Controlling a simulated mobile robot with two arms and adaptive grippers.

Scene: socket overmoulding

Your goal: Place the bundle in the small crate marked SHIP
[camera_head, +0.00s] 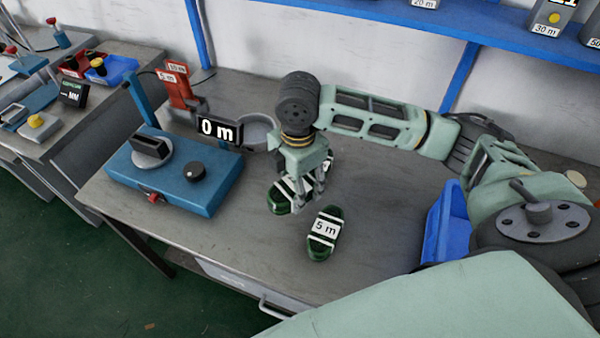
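A dark green coiled bundle (279,204) with white bands lies at the middle of the grey bench. My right gripper (308,198) is right over it, fingers pointing down, and covers part of it. I cannot tell whether the fingers grip this bundle or stand around it. A second green bundle (324,244) with a "5 m" label lies just in front, apart from the fingers. A small blue crate (436,229) stands to the right, partly hidden by my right arm. No SHIP mark shows on its visible side. My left gripper is not in view.
A blue measuring machine (170,187) with a "0 m" display (220,131) stands on the left of the bench. A grey round bowl (259,130) and a red labelled stand (176,88) are behind it. A blue shelf (400,18) runs above the back.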

